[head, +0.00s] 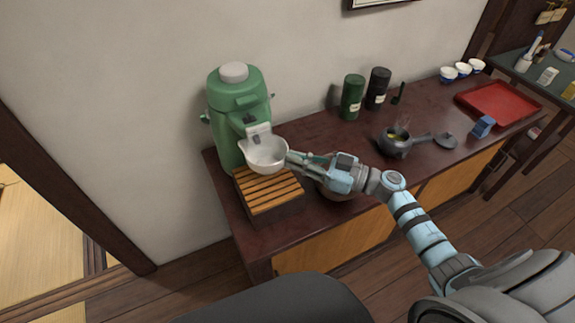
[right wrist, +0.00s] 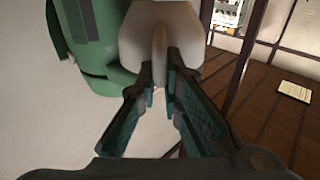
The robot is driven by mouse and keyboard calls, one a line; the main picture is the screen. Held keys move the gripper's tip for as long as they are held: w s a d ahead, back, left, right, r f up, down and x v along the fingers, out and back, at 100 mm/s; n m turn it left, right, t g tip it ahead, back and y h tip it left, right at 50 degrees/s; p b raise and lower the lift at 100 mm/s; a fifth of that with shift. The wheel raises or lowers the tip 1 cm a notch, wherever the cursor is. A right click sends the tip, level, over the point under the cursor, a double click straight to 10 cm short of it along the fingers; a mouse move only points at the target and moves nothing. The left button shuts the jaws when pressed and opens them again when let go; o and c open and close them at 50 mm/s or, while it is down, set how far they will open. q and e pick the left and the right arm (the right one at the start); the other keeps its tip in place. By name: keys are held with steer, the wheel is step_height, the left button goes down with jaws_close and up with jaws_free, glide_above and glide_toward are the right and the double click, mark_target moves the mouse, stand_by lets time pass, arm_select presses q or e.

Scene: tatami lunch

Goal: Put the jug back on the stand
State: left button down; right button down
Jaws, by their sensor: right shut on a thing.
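The white jug (head: 264,154) is in front of the green dispenser (head: 228,140) and appears above the back part of the slatted wooden stand (head: 272,196). I cannot tell whether there is a gap between jug and slats. My right gripper (head: 292,160) reaches in from the right and is shut on the jug's handle. In the right wrist view the fingers (right wrist: 160,68) close on the white handle of the jug (right wrist: 137,32), with the green dispenser behind on the left. My left gripper is not in view.
On the dark counter (head: 320,150), a green canister (head: 352,98) and a black canister (head: 377,88) stand at the back. A dark teapot (head: 396,145), a blue box (head: 483,127) and a red tray (head: 499,103) are further right. A small round bowl is partly hidden beneath my right gripper.

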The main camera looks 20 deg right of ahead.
mark_target(274, 160)
steer(key=shift+x, duration=1.05)
step_height(274, 160, down, 4)
steer(key=shift+s+r+b, duration=0.15)
steer(key=shift+b, duration=0.95)
steer(key=c, duration=1.7)
jaws_free()
